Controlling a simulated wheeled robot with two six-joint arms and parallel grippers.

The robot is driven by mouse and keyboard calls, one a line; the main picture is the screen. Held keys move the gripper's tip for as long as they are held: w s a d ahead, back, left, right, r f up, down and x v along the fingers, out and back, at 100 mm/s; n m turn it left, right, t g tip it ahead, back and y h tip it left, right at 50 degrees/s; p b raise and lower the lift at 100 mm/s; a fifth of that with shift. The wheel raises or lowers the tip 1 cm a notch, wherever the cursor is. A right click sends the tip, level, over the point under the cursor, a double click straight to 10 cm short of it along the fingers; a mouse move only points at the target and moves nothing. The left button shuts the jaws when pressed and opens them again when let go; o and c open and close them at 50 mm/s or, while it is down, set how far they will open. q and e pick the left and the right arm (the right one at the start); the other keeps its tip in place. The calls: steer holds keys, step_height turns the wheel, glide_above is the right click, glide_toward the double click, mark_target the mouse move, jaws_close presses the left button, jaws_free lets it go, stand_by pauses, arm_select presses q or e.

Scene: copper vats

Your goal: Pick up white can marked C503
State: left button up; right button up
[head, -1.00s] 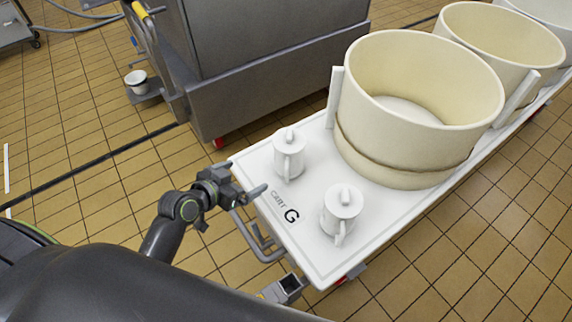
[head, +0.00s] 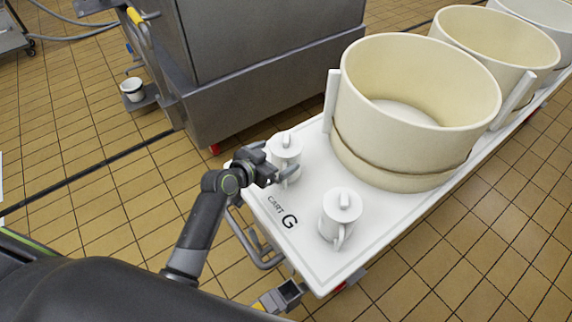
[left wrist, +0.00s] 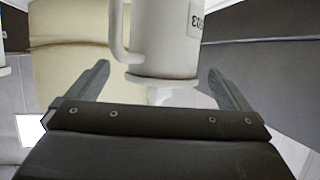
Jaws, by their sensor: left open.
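A white lidded can (head: 285,145) with a side handle stands upright near the left edge of the cart in the head view. In the left wrist view this can (left wrist: 165,35) shows upside down, with a label partly readable as ending in 03. My left gripper (head: 284,171) is open at the can's near side. My right gripper is not in view.
Both cans stand on a white cart top (head: 310,262) marked CART G. A large cream tub (head: 415,100) stands close behind them, with more tubs beyond. A grey metal vat (head: 270,60) is at the back. Tiled floor lies open at left and right.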

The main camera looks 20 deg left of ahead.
arm_select(q)
steer(key=shift+a+f+b+x, duration=0.1)
steer(key=shift+f+b+x, duration=0.05)
steer(key=shift+x, duration=1.15)
steer(key=shift+a+f+b+x, duration=0.1)
steer(key=shift+b+x, duration=0.05)
steer(key=shift+x, duration=1.15)
steer(key=c, duration=1.4)
